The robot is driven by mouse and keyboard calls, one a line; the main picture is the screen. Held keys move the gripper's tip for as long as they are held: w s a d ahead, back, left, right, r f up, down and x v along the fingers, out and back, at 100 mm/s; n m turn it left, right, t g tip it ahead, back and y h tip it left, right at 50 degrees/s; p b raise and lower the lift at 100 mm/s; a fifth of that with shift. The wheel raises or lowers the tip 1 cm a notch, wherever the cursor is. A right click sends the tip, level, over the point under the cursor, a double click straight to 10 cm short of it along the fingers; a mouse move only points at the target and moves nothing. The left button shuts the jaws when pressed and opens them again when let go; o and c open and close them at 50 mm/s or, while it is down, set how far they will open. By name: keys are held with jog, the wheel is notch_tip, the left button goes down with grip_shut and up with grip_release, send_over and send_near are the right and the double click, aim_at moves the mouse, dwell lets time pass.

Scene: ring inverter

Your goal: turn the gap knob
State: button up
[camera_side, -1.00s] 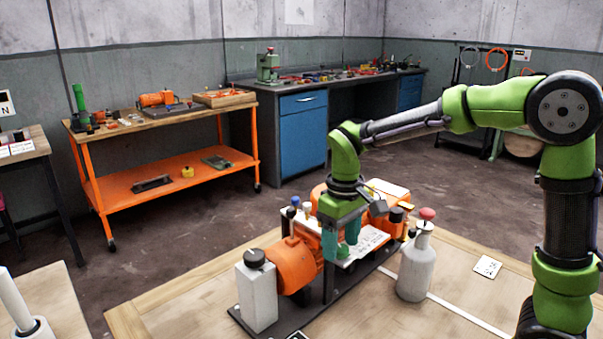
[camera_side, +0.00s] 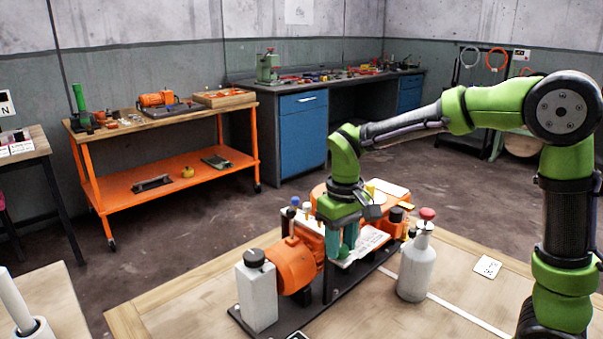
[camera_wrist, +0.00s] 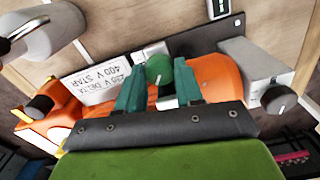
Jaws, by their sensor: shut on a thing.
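A green knob (camera_side: 345,250) sits on the orange and white machine on the wooden table. My gripper (camera_side: 348,247) points down at it with teal fingers on either side. In the wrist view the knob (camera_wrist: 157,70) shows between the fingertips of my gripper (camera_wrist: 158,77), which is shut on it. A white plate reading 230 V DELTA, 400 V STAR (camera_wrist: 97,85) lies beside it. A black knob (camera_side: 255,257) with a pale pointer line tops the white block at the machine's left end. I cannot read which knob is marked gap.
A grey bottle with a red cap (camera_side: 416,268) stands close to the right of the machine. Another black knob (camera_side: 396,214) is at the machine's far end. A small white card (camera_side: 487,267) lies on the table's right, with bare wood around it.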

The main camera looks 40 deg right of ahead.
aim_at(341, 247)
jog(key=shift+m, duration=0.6)
jog(key=o, duration=1)
jog(key=shift+o, duration=0.2)
jog(key=shift+r, duration=0.1)
notch_tip(341, 247, up, 17)
